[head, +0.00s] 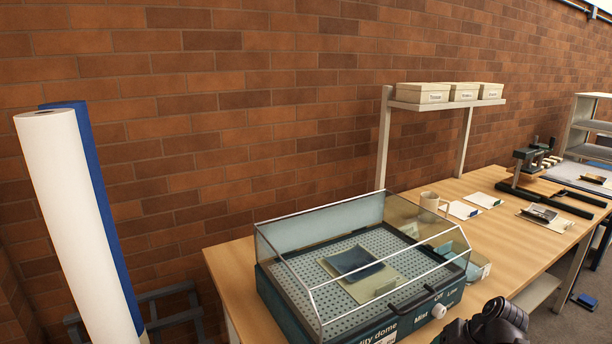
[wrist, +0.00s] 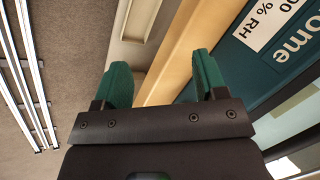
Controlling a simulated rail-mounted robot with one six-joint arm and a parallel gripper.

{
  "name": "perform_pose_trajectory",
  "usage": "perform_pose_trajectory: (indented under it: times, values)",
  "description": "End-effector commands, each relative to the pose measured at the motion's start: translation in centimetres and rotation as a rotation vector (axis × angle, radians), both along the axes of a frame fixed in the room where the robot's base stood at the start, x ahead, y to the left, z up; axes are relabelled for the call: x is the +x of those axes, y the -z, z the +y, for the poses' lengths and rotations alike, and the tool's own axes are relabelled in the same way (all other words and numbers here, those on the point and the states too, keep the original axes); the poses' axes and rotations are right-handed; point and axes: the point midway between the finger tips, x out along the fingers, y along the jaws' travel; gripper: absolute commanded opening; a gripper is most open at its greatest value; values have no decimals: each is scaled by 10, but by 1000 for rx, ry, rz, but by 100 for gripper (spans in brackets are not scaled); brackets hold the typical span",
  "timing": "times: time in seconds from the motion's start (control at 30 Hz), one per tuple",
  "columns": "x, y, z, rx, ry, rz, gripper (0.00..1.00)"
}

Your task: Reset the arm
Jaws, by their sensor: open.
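My gripper (wrist: 162,80) shows in the wrist view with its two green-padded fingers apart and nothing between them. Past the fingertips are the table's wooden edge (wrist: 176,47) and the front of the humidity dome (wrist: 262,55), with part of its label readable. In the head view a black part of my arm (head: 487,325) shows at the bottom, in front of the dome (head: 405,318); the gripper itself is out of that view. The dome's clear cover is down over a perforated tray (head: 308,271) with a dark sheet (head: 354,264) on a paler one.
The wooden table (head: 512,243) also carries a mug (head: 429,201), white cards (head: 483,200) and a dark press-like device (head: 530,165). A shelf (head: 446,105) with boxes (head: 422,93) stands behind. Tall white (head: 70,200) and blue rolls stand at left. Open tabletop lies right of the dome.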

Motion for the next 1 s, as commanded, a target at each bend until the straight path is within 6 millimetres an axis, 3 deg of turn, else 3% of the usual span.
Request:
perform_pose_trajectory:
  times: [0.03, 0.3, 0.4, 0.5, 0.67, 0.87, 1.0]
  values:
    - [-10, -59, 19, -63, -32, 58, 66]
    - [-40, -206, 98, -394, -249, 216, 66]
    - [-41, -241, 130, -415, -329, 201, 66]
    - [-40, -255, 149, -418, -375, 191, 66]
    - [-39, -251, 155, -419, -391, 187, 66]
    - [-39, -195, 155, -418, -390, 187, 66]
    - [-39, -193, 155, -418, -390, 187, 66]
